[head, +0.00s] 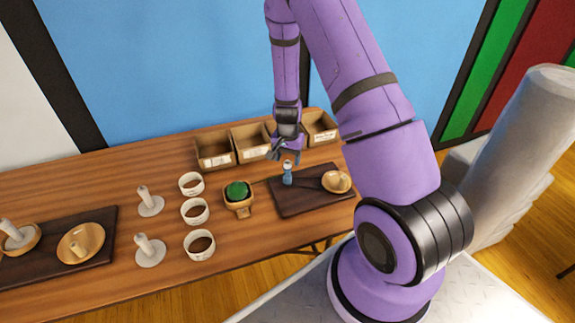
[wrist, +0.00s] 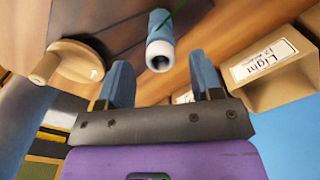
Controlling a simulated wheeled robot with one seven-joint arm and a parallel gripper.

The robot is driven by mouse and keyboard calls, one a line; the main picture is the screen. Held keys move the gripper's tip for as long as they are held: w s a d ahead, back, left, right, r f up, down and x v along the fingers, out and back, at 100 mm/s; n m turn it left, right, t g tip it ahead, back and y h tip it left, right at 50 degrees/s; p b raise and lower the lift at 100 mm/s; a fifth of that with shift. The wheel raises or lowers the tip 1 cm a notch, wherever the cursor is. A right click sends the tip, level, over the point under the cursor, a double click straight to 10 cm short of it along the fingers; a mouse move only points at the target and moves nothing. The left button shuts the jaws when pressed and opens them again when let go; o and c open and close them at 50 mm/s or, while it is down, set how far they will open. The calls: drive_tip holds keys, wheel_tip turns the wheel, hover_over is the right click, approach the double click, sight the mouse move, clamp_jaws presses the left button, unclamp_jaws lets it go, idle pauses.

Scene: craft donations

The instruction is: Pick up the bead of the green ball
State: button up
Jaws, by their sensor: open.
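The green ball (head: 237,190) sits in a small wooden holder (head: 238,207) on the table. A blue piece with a pale end (head: 287,174) stands on the dark board; it looks like the bead. In the wrist view this blue cylinder (wrist: 160,42) shows a hole in its pale end, and a thin green strand (wrist: 177,14) runs to it. My gripper (head: 284,153) is just above the blue piece, apart from it. In the wrist view my gripper (wrist: 163,77) is open, with nothing seen between its fingers. The green ball is not in the wrist view.
Open boxes (head: 215,150) stand behind, close to my gripper; one labelled box (wrist: 275,70) shows at right in the wrist view. White rings (head: 195,212) and spindles (head: 150,203) stand to the left.

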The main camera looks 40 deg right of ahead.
drive_tip(key=shift+f, duration=0.8)
drive_tip(key=c, duration=1.1)
drive_tip(key=shift+o, duration=0.2)
drive_tip(key=shift+r, duration=0.1)
